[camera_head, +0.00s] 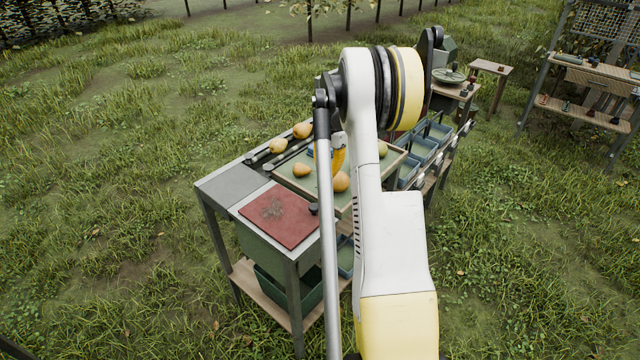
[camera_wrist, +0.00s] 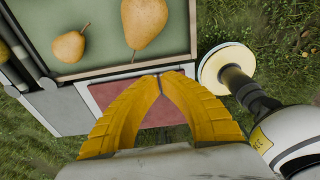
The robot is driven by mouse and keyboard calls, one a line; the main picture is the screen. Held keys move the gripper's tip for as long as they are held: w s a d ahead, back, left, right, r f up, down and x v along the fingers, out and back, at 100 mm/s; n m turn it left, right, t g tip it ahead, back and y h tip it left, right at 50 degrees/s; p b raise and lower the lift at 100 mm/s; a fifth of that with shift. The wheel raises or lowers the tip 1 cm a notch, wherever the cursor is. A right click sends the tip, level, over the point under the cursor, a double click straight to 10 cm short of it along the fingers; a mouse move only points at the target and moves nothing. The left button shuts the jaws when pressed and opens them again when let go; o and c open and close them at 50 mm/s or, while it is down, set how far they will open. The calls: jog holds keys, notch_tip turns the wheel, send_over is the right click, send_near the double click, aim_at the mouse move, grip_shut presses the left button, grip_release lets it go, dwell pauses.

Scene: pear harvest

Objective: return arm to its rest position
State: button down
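My arm rises through the middle of the head view and bends over the work table (camera_head: 222,184). My gripper (camera_wrist: 160,77) shows in the wrist view with its two yellow fingers curved together and their tips meeting. Nothing shows between them. In the head view a yellow finger (camera_head: 339,156) hangs above the green tray, partly hidden by my arm. Pears lie on and beside the tray: one (camera_head: 302,170) at its left, one (camera_head: 341,182) at its front, and a greener one (camera_head: 383,149) at its right. Two pears (camera_wrist: 69,46) (camera_wrist: 145,22) lie in the tray in the wrist view.
A red mat (camera_head: 281,214) lies at the table's near end. Two more pears (camera_head: 278,146) (camera_head: 302,130) lie along the far side. Blue bins (camera_head: 421,149) line the right side. A green crate (camera_head: 288,294) sits below. A shelf rack (camera_head: 590,76) stands far right; open grass surrounds everything.

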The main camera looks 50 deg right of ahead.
jog(key=d, duration=0.1)
jog(key=d+r, duration=0.1)
jog(key=d, duration=0.1)
jog(key=shift+s+d, duration=0.15)
